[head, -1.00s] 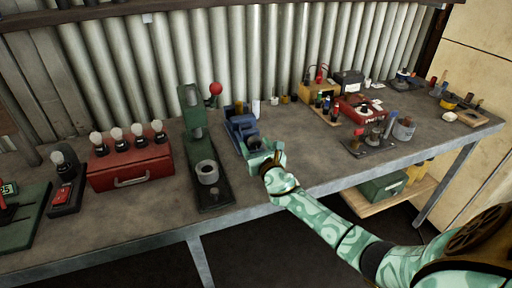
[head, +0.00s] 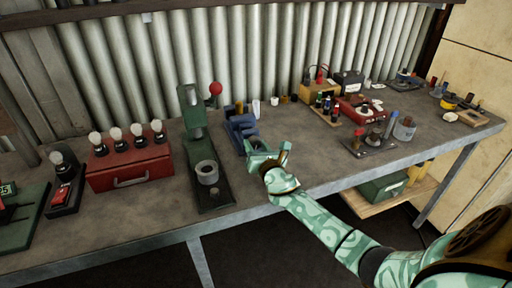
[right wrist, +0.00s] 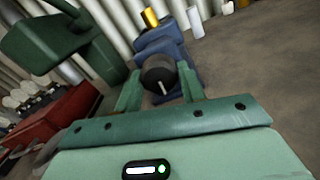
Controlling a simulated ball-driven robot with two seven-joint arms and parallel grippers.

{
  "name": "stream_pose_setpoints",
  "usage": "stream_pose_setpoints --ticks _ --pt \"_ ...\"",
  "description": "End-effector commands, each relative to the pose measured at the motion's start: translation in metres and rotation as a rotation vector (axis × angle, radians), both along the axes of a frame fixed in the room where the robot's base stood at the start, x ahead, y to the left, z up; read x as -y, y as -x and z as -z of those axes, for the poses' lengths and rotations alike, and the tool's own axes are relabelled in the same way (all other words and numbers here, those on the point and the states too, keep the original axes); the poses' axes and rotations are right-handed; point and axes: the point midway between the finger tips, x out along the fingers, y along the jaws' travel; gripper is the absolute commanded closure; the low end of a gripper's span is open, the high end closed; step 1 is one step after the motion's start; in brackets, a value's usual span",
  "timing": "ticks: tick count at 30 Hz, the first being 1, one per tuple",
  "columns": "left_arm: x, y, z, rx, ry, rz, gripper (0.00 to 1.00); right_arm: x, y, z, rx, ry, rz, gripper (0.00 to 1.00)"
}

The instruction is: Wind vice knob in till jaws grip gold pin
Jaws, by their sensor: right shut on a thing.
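The blue vice (head: 238,126) stands on the bench right of the green press; it also shows in the right wrist view (right wrist: 163,42). The gold pin (right wrist: 150,17) stands upright at the vice's far end in the right wrist view; whether the jaws touch it I cannot tell. The dark round vice knob (right wrist: 157,70), with a pale line on its face, is at the vice's near end. My right gripper (head: 259,152) is at the bench's front side, its green fingers (right wrist: 160,80) shut on either side of the knob. My left gripper is not in view.
The green press (head: 192,120) with a red ball handle stands close left of the vice. A red toolbox (head: 130,172) with several bulb-like tops is further left. The bench between is bare.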

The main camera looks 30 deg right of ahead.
Motion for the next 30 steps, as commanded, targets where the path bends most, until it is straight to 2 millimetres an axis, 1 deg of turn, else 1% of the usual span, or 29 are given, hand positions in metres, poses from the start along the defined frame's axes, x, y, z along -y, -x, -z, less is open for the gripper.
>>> stream_pose_setpoints --ticks 6,15,21,30 --pt "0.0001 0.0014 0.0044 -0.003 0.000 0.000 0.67 -0.0008 -0.0001 0.0012 0.044 -0.186 0.000 0.83" --pt "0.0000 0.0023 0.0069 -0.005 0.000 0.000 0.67 -0.0009 -0.0001 0.0003 0.096 -0.402 0.001 0.83" --pt "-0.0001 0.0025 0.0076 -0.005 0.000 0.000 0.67 -0.0012 -0.0001 0.0002 0.117 -0.494 0.001 0.83" --pt "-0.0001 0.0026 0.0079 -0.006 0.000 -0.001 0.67 -0.0008 0.0000 0.0000 0.131 -0.550 0.001 0.83"
